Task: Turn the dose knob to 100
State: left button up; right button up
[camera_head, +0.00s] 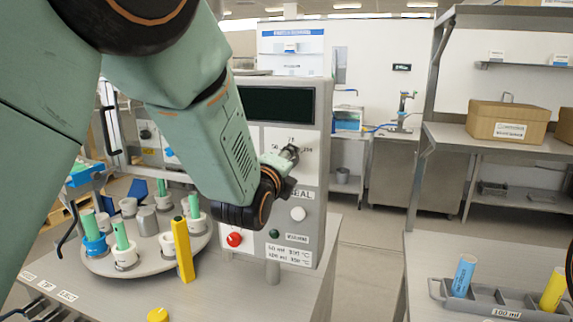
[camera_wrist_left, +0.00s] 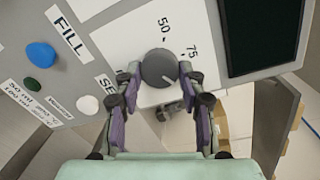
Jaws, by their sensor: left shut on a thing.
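The dose knob (camera_head: 291,153) is a dark round knob on the grey machine's front panel, with 50 at its left, 75 above and 100 (camera_head: 308,149) at its right. In the left wrist view the knob (camera_wrist_left: 156,66) lies between my left gripper's fingers, with 50 (camera_wrist_left: 164,25) and 75 (camera_wrist_left: 193,52) in sight. A pale pointer mark on it points toward the lower right there, past 75; the 100 label is not visible in that view. My left gripper (camera_head: 283,164) is shut on the knob; it also shows in the wrist view (camera_wrist_left: 160,78).
A turntable (camera_head: 150,262) with several white holders and tubes stands left of the machine (camera_head: 318,200). A yellow bar (camera_head: 183,250) stands near it. A grey rack (camera_head: 480,297) with a blue and a yellow tube is on the right table. Panel buttons lie below the knob.

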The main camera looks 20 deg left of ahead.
pick_arm(q)
jog(key=shift+r, duration=0.25)
jog(key=o, duration=0.7)
jog(key=shift+w, duration=0.1)
jog(key=o, duration=0.4)
jog(key=shift+f, duration=0.15)
jog(key=shift+o, duration=0.2)
jog(key=s, duration=0.7)
jog(key=shift+s+r, duration=0.2)
jog(key=shift+s, duration=0.05)
